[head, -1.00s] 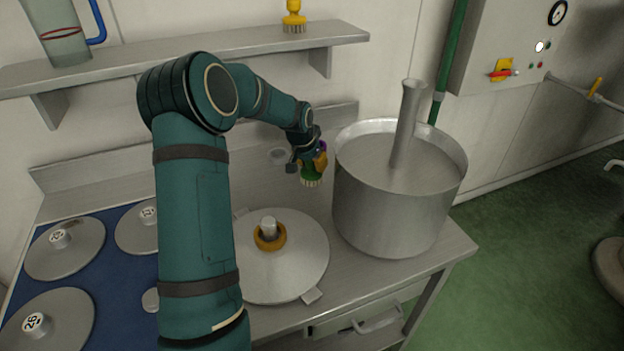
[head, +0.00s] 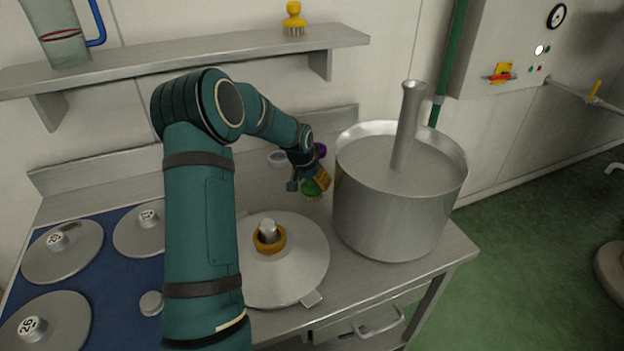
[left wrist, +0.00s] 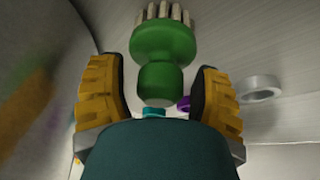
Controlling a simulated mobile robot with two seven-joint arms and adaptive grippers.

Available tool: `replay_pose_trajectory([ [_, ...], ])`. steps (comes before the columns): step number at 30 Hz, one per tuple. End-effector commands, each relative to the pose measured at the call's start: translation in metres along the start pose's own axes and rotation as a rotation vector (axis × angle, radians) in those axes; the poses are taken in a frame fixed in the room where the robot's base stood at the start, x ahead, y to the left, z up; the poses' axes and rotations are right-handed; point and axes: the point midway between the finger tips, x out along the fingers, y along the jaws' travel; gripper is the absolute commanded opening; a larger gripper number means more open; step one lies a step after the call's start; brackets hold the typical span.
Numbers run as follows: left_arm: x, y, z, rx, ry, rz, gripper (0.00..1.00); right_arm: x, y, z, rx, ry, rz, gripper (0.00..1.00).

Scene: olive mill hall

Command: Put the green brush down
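The green brush (head: 311,188) is at the counter's back, left of the big pot. In the left wrist view the green brush (left wrist: 164,50) lies between the two yellow-padded fingers, its round knob toward me and its pale bristles pointing away. My left gripper (head: 308,181) is around it. In the left wrist view, gaps show between the knob and both fingers of the left gripper (left wrist: 160,82), so it is open. Whether the bristles rest on the counter I cannot tell. My right gripper is not in view.
The big metal pot (head: 395,205) stands close right of the gripper. A lid with a tan ring (head: 285,265) lies in front. A pale ring (head: 278,158) and a purple thing (head: 320,149) are behind. A yellow brush (head: 293,20) stands on the shelf.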

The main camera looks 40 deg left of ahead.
Motion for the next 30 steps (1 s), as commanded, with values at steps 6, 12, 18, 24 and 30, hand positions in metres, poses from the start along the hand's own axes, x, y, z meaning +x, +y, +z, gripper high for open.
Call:
replay_pose_trajectory([
  [6, -0.003, 0.000, -0.001, 0.000, 0.000, 0.000, 0.64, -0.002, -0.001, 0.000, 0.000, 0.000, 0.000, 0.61],
  [12, -0.030, 0.000, -0.002, 0.000, 0.002, -0.001, 0.64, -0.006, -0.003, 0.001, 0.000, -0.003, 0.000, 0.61],
  [18, -0.073, 0.000, -0.003, 0.000, 0.004, -0.002, 0.64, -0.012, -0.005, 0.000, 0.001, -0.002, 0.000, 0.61],
  [24, -0.106, 0.000, -0.002, 0.000, 0.002, -0.001, 0.64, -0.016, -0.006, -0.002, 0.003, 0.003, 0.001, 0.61],
  [30, -0.121, 0.000, -0.001, 0.000, 0.001, 0.000, 0.64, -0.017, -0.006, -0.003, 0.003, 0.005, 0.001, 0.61],
])
